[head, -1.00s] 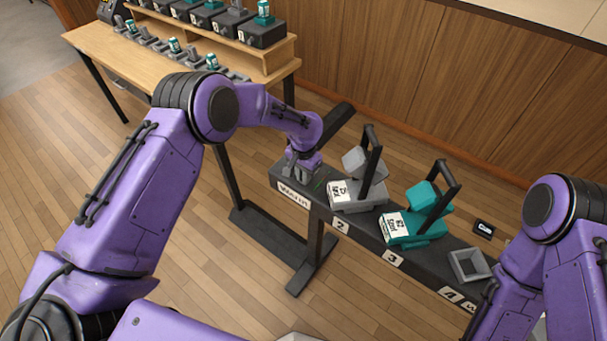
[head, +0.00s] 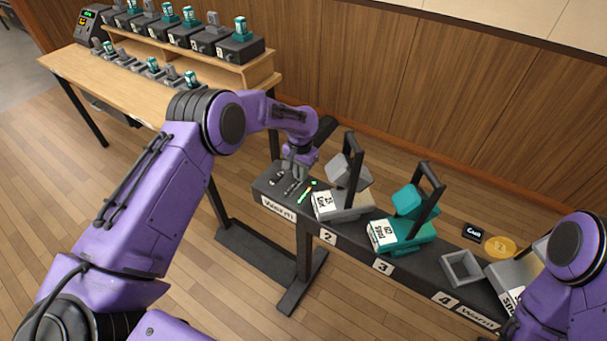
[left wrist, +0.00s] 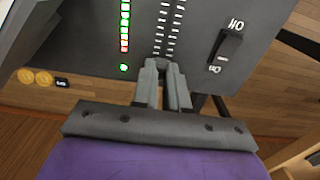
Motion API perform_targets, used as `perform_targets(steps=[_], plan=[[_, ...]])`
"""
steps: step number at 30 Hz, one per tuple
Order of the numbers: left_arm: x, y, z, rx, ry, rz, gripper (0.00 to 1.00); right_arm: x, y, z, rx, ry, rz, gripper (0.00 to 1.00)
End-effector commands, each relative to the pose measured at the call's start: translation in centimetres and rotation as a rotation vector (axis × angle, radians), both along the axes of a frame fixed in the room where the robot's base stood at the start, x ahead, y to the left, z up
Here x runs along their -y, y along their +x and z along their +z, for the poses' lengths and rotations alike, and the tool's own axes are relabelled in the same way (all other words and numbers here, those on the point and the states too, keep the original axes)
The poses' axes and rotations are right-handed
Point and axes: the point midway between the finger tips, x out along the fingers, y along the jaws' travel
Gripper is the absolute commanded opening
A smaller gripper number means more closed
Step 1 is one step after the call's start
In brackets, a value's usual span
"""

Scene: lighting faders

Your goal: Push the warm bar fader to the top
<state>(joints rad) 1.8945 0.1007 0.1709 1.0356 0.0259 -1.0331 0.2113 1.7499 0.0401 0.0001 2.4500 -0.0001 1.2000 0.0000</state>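The warm bar (head: 345,245) is a long dark bar on a stand, with "Warm" labels near both ends. Its control panel is at the left end, with a lit LED column (head: 307,192). The fader slot (left wrist: 170,30) runs between two rows of tick marks. My left gripper (head: 292,172) is over this panel; its fingertips (left wrist: 166,66) are close together at the lower end of the tick rows. The fader knob is not visible, perhaps hidden by the fingers. My right gripper is out of sight.
A rocker switch (left wrist: 230,46) sits beside the slot.

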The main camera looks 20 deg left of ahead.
Motion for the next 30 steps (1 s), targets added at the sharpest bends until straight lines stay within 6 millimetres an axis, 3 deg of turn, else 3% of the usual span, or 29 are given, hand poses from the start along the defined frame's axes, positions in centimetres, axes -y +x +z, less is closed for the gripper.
perform_targets(steps=[1,2,3,13,24,30], plan=[[0.0,0.3,0.3,0.01,0.0,0.002,0.26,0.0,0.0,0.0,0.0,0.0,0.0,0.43],[0.0,0.3,0.3,0.01,0.0,0.002,0.36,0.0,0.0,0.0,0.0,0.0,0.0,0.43],[0.0,0.3,0.2,0.009,0.0,0.001,0.39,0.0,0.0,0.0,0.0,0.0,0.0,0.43],[0.1,0.3,0.8,0.007,0.001,-0.002,0.39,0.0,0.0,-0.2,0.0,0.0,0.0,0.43],[0.1,0.4,8.7,0.009,0.0,-0.001,0.39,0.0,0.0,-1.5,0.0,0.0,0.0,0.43],[0.1,0.3,10.6,0.006,0.0,0.0,0.39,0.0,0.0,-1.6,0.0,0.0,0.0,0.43]])
